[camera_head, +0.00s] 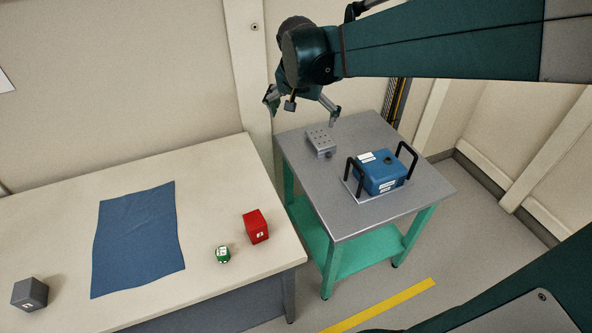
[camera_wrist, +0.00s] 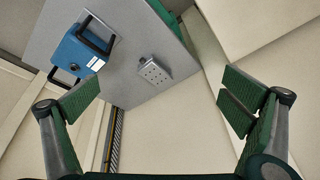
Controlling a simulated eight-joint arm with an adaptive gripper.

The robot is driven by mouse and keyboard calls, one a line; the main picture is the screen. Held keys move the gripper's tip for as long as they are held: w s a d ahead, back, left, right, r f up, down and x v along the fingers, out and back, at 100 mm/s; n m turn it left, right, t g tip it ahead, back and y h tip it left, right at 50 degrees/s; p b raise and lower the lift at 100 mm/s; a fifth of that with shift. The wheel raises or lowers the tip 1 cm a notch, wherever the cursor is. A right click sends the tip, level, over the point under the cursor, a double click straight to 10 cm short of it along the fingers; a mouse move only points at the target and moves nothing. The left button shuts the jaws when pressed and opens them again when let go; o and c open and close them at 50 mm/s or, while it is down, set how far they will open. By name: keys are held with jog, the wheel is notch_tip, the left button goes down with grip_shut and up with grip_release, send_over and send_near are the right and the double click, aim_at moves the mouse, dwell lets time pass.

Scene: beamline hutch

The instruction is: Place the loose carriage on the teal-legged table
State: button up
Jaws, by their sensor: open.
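The loose carriage appears to be the small grey block with a grid of holes and a dark knob (camera_head: 321,141); it sits on the grey top of the teal-legged table (camera_head: 337,219), near its back left. In the wrist view the carriage (camera_wrist: 154,70) lies flat on the tabletop (camera_wrist: 128,96), apart from my fingers. My gripper (camera_head: 302,109) is open and empty, above and behind the carriage at the table's back left edge. In the wrist view its two green-padded fingers (camera_wrist: 160,97) are spread wide with nothing between them.
A blue box with black handles (camera_head: 380,172) stands right of the carriage. A cream table (camera_head: 60,240) at left holds a blue cloth (camera_head: 137,240), a red block (camera_head: 255,227), a green item (camera_head: 222,254) and a grey block (camera_head: 29,294). The teal-legged table's front left is bare.

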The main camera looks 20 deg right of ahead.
jog(key=s+a+f+n+t+y, duration=0.1)
jog(key=s+a+n, duration=0.3)
jog(key=s, duration=0.8)
jog(key=s+a+f+n+t+y, duration=0.1)
jog(key=s+a+n, duration=0.3)
jog(key=s, duration=0.8)
jog(key=shift+a+t, duration=0.6)
jog(key=shift+a, duration=0.4)
